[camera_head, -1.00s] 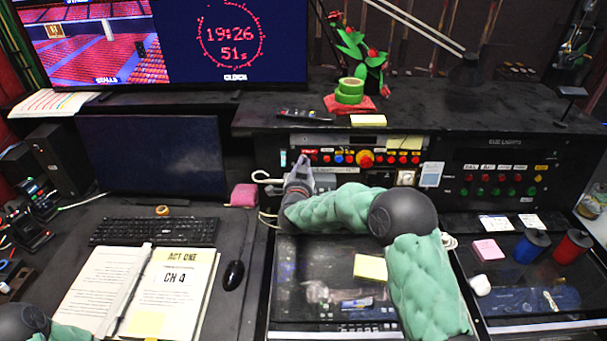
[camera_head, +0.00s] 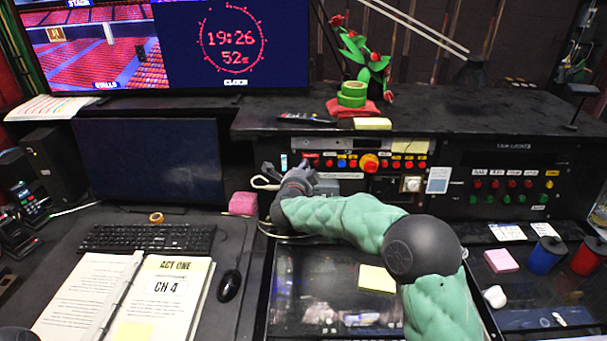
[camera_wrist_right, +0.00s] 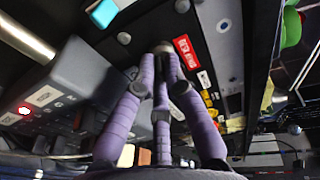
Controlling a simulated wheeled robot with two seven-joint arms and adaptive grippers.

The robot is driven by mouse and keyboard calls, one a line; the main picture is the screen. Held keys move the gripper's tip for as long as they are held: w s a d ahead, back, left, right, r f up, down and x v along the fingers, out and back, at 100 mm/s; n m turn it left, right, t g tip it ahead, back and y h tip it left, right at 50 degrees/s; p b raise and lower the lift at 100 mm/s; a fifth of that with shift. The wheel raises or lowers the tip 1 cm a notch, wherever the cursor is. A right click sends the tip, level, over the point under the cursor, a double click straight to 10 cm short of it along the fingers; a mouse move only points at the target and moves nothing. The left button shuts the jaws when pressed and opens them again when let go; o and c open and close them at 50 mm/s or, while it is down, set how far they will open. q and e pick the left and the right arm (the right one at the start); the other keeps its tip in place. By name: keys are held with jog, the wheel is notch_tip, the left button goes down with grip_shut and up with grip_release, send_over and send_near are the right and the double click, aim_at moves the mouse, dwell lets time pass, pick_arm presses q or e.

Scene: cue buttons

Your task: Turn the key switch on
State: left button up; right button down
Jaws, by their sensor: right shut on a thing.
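My right gripper (camera_head: 306,170) reaches the left end of the button panel (camera_head: 345,150). In the right wrist view its purple fingers (camera_wrist_right: 163,58) come together, shut on a small round metallic piece, the key switch (camera_wrist_right: 164,46), at the panel face. A red label (camera_wrist_right: 186,51) sits beside it. The fingers cover most of the switch, so I cannot tell which way it is turned. In the head view the switch is hidden by the hand.
A row of coloured buttons with a large red knob (camera_head: 369,163) runs to the right of the gripper. A white cable (camera_head: 265,183) loops left of it. A cue-light panel (camera_head: 510,180) is further right. Keyboard (camera_head: 148,238), script binder (camera_head: 125,300) and mouse (camera_head: 229,285) lie at left.

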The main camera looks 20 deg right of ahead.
jog(key=shift+m, duration=0.5)
jog(key=c, duration=1.3)
grip_release()
jog(key=v, duration=1.2)
jog(key=shift+r, duration=0.1)
